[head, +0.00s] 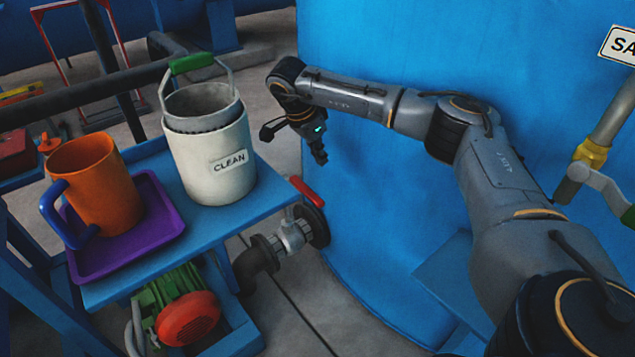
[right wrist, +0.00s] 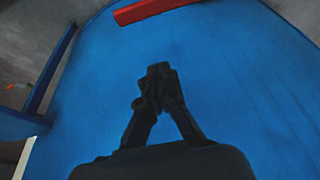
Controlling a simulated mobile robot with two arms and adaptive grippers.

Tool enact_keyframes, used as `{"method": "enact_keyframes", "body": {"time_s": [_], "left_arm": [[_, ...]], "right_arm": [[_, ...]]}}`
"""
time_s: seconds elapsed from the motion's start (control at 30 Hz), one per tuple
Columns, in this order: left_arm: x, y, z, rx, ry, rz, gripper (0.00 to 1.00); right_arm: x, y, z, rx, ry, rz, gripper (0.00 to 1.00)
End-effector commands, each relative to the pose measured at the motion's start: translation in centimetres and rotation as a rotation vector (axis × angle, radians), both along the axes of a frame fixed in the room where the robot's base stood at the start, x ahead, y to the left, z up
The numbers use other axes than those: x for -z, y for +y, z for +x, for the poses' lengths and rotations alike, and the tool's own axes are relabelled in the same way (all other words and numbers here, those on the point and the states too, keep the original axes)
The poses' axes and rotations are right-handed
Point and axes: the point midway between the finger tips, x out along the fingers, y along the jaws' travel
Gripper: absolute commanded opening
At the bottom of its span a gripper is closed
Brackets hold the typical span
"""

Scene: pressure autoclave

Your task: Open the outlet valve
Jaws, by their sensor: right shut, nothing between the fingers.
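The outlet valve (head: 291,233) is a grey metal valve on a dark pipe low on the blue tank, with a red lever handle (head: 307,191). In the head view the handle slants down to the right. In the right wrist view a red bar, seemingly this handle (right wrist: 150,11), shows at the top edge, beyond the fingertips. My right gripper (head: 320,157) is shut and empty, pointing down above and slightly right of the handle, apart from it. It also shows in the right wrist view (right wrist: 160,72) against the blue tank wall. My left gripper is not in view.
The blue tank (head: 400,200) curves close behind my right arm. Left of the valve, a blue table (head: 160,265) bears a white CLEAN container (head: 212,150), a purple tray (head: 150,235) and an orange mug (head: 98,185). A green-and-red pump (head: 185,315) sits below.

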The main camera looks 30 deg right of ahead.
Motion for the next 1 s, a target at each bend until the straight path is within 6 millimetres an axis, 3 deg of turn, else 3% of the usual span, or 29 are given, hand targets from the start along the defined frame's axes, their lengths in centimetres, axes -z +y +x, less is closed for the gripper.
{"method": "enact_keyframes", "body": {"time_s": [0.5,0.7,1.0], "left_arm": [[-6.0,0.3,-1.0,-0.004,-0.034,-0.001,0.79],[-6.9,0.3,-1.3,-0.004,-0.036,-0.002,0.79],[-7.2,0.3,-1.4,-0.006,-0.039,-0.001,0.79]], "right_arm": [[9.5,-3.3,0.0,0.003,0.004,-0.002,0.00],[9.1,-0.2,0.0,-0.002,0.001,0.000,0.00],[9.0,0.8,-0.1,0.000,0.001,-0.001,0.00]]}}
